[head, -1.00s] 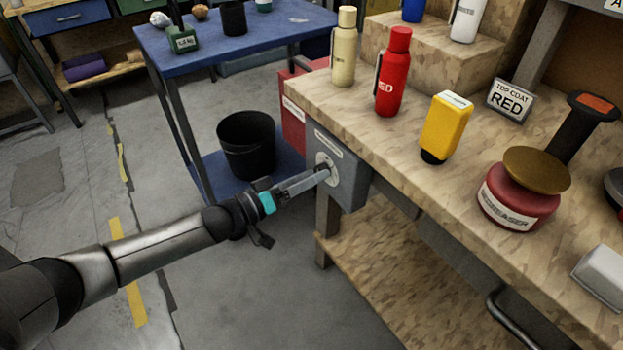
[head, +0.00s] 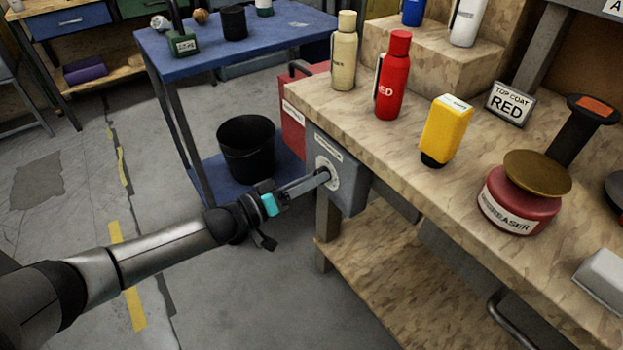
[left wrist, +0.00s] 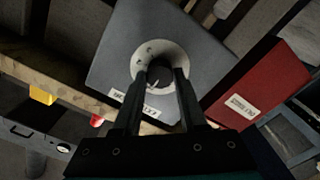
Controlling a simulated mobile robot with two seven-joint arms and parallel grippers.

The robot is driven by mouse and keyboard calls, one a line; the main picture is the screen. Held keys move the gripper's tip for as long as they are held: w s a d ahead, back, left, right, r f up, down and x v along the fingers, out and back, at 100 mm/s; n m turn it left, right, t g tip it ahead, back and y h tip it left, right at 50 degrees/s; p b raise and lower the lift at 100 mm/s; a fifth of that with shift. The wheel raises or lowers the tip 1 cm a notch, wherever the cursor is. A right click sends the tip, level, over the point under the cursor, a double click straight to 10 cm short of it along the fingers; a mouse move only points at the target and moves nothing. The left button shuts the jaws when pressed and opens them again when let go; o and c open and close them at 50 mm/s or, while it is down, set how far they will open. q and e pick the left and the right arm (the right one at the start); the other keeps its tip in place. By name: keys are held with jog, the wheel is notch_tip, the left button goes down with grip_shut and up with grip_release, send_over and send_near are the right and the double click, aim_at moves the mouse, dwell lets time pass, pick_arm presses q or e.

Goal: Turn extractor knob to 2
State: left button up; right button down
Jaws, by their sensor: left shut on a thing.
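The extractor knob (left wrist: 160,70) is a dark round knob on a pale dial (left wrist: 141,58) with small marks too blurred to read. The dial sits on a grey box (head: 347,186) at the left end of the workbench, and the box also shows in the left wrist view (left wrist: 112,68). My left gripper (head: 322,176) reaches the dial from the left, and its fingers, seen in the left wrist view (left wrist: 161,82), are shut on the knob from both sides. The fingers hide part of the knob and dial. I cannot read the knob's setting. My right gripper is not in view.
The wooden workbench (head: 400,140) carries a beige bottle (head: 344,55), a red bottle (head: 393,80), a yellow bottle (head: 446,130) and a red degreaser tin (head: 515,205). A red box (head: 293,120) stands just behind the grey box. A black bin (head: 246,150) stands farther left.

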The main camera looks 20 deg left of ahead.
pick_arm(q)
grip_shut()
jog(key=shift+m, duration=0.3)
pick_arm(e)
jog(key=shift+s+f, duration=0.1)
pick_arm(q)
jog(key=m+p, duration=0.2)
jog(key=m, duration=1.3)
jog(key=shift+p, duration=0.3)
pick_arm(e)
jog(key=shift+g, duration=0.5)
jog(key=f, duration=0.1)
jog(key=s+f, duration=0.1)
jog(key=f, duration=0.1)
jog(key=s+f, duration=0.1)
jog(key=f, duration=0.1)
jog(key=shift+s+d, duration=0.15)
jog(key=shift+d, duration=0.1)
pick_arm(q)
jog(key=o, duration=1.1)
grip_release()
